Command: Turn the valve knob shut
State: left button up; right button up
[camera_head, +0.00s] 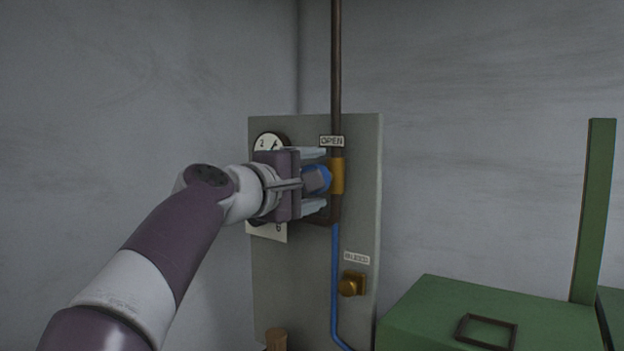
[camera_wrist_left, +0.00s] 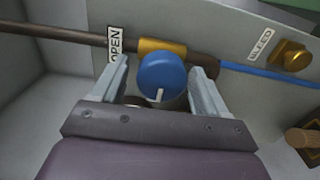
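The valve knob is a round blue knob (camera_wrist_left: 162,76) with a white mark, on a brass fitting (camera_head: 337,176) in the dark pipe on the grey panel. It shows partly in the head view (camera_head: 318,178), behind my gripper. In the wrist view the white mark points toward my gripper's base. My left gripper (camera_head: 316,182) is open, with one finger on either side of the knob. In the wrist view (camera_wrist_left: 160,82) gaps show between the knob and both fingers. An OPEN label (camera_head: 331,141) sits above the knob. My right gripper is in neither view.
A dial gauge (camera_head: 268,143) on the panel (camera_head: 362,220) is partly hidden by my gripper. Below the knob are a blue pipe (camera_head: 335,270), a BLEED label (camera_head: 356,258) and a brass bleed fitting (camera_head: 351,285). A green machine (camera_head: 480,310) stands at the lower right.

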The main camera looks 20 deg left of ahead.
pick_arm(q)
jog(key=b+v, duration=0.3)
jog(key=v, duration=0.9)
jog(key=shift+s, duration=0.35)
jog(key=shift+a, duration=0.15)
